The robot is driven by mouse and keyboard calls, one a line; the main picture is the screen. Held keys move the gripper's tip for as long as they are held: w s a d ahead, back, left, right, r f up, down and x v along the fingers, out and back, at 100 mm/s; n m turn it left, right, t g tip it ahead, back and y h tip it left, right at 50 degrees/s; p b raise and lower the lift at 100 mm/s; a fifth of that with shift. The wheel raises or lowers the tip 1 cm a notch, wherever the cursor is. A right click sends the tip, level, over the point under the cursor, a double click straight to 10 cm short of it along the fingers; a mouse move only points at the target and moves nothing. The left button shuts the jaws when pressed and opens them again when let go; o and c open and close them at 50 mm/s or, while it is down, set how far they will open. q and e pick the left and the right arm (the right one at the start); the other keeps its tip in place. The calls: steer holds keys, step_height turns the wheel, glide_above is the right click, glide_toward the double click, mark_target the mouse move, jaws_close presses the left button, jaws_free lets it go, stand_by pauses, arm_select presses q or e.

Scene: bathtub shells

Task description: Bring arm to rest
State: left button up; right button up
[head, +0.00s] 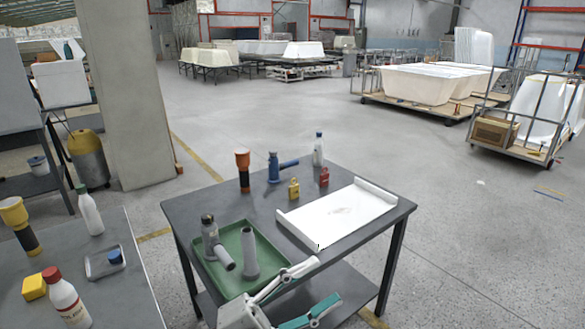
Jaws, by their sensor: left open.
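My left gripper (325,281) shows at the bottom centre, over the front edge of the grey table (270,207). Its two fingers are spread apart, and I see nothing between them. The upper finger is close to the green tray's (270,240) front right corner in the picture; I cannot tell whether they touch. The tray holds a grey bottle-like tool (210,235) and a grey cone-shaped piece (250,252). My right gripper is out of the picture.
A white panel (345,205) lies on the table's right side. Behind stand an orange-topped torch (243,170), a blue tool (274,167), a white bottle (318,150), and yellow (294,189) and red (324,177) pieces. A second table (110,300) stands left.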

arm_select(q)
steer(key=w+a+f+n+t+y, duration=0.3)
steer(key=a+f+n+t+y, duration=0.5)
steer(key=a+f+n+y, duration=0.6)
steer(key=s+a+f+n+g+y, duration=0.1)
steer(key=s+a+f+n+g, duration=0.1)
steer(key=f, duration=0.5)
steer(key=s+a+f+n+g+y, duration=0.1)
steer(key=s+a+f+n, duration=0.3)
steer(key=s+f, duration=0.3)
steer(key=s+a+f+n+g+y, duration=0.2)
steer(key=s+a+f, duration=0.2)
steer(key=f, duration=0.5)
steer(key=shift+s+a+n+g, duration=0.15)
steer(key=shift+s+n+g, duration=0.15)
steer(key=shift+s+n, duration=0.1)
steer(key=shift+w, duration=0.1)
